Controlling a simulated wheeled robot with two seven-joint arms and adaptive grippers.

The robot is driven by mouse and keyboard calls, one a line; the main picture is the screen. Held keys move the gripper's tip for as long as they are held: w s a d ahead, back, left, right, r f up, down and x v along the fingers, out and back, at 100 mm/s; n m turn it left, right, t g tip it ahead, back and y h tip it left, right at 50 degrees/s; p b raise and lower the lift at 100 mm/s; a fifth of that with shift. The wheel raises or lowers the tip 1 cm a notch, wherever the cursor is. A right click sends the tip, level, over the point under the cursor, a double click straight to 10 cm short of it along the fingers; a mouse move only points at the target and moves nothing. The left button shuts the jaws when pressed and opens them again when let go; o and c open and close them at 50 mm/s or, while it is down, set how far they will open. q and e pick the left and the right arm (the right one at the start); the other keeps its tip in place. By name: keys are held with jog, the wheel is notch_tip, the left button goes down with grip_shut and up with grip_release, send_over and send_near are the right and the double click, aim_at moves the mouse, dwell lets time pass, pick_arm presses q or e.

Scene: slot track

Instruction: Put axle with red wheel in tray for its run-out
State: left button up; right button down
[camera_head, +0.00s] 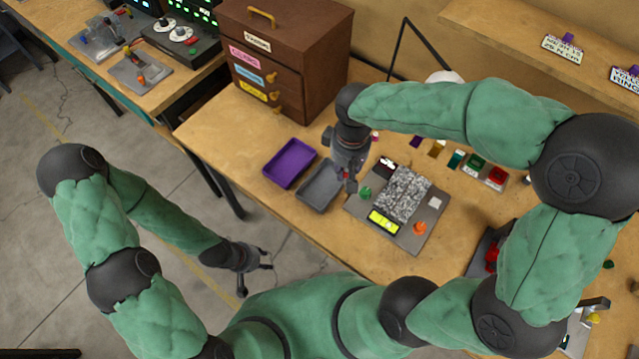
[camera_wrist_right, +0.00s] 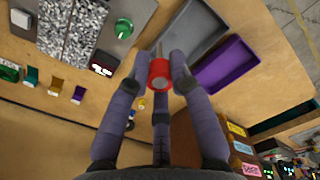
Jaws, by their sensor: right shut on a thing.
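The red wheel (camera_wrist_right: 158,73) is held between the fingers of my right gripper (camera_wrist_right: 159,64), with a thin axle (camera_wrist_right: 159,48) reaching out past it. In the head view my right gripper (camera_head: 347,178) is above the table beside the grey tray (camera_head: 319,187); the wheel is hard to make out there. The purple tray (camera_head: 290,162) lies left of the grey one, and both look empty. In the wrist view the grey tray (camera_wrist_right: 186,28) and purple tray (camera_wrist_right: 226,66) lie beyond the fingers. My left gripper (camera_head: 258,276) hangs open and empty over the floor.
A grey station (camera_head: 433,222) with a speckled plate (camera_head: 403,193), yellow display (camera_head: 383,222), green knob and orange knob lies right of the trays. A brown drawer cabinet (camera_head: 300,50) stands behind the trays. Several small coloured blocks stand along the back right. Table in front of the trays is clear.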

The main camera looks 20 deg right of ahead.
jog(key=s+n, duration=0.1)
jog(key=s, duration=0.3)
jog(key=b, duration=0.5)
send_over(318, 183)
notch_tip(318, 183, down, 10)
jog(key=r, duration=0.1)
jog(key=shift+w+f+b, duration=0.1)
jog(key=shift+f+b, duration=0.75)
jog(key=shift+f, duration=1.1)
jog(key=shift+f, duration=0.15)
jog(key=c, duration=1.1)
grip_release()
